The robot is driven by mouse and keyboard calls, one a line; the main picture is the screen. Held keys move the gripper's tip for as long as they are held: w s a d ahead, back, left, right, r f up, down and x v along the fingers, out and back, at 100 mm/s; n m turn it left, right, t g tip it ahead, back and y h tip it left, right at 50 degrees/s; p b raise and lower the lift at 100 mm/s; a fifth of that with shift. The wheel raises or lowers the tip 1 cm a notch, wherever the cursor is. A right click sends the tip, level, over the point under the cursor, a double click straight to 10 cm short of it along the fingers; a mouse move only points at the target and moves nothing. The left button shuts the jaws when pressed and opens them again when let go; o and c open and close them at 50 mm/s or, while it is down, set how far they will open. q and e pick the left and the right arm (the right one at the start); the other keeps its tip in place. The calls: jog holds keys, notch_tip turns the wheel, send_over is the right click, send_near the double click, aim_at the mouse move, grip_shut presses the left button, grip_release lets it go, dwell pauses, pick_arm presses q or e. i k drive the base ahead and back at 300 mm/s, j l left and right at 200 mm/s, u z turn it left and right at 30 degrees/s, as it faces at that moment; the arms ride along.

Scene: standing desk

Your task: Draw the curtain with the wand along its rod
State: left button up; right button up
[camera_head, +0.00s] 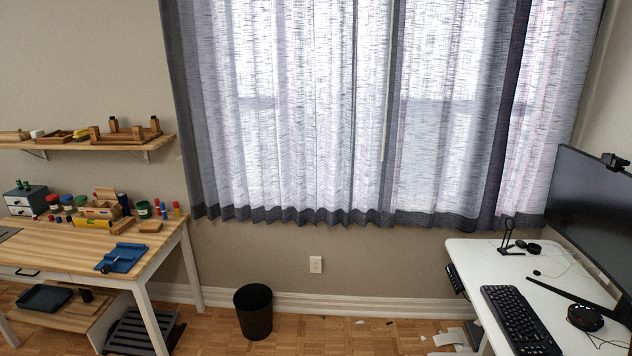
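Sheer pale curtains (290,110) with dark grey edges and hems hang across the window and cover most of it. A dark vertical band (505,110) shows right of the middle, and another edge runs near the centre. A thin pale wand (387,100) hangs down in front of the curtain near the centre, its lower end well above the hem. The rod is above the top of the picture and cannot be seen. Neither of my grippers is in view.
A wooden workbench (75,245) with jars and tools stands at left under a wall shelf (90,145). A white desk (475,260) with keyboard (520,320) and monitor (597,225) stands at right. A black bin (254,311) stands between them on open floor with scattered paper.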

aim_at(378, 21)
jog(key=i+z, duration=0.3)
jog(key=i, duration=0.2)
jog(key=i+j+z, duration=0.1)
jog(key=i+z, duration=0.2)
jog(key=i, duration=0.15)
jog(key=i+j+z, duration=0.3)
jog(key=i, duration=0.2)
jog(key=l, duration=0.1)
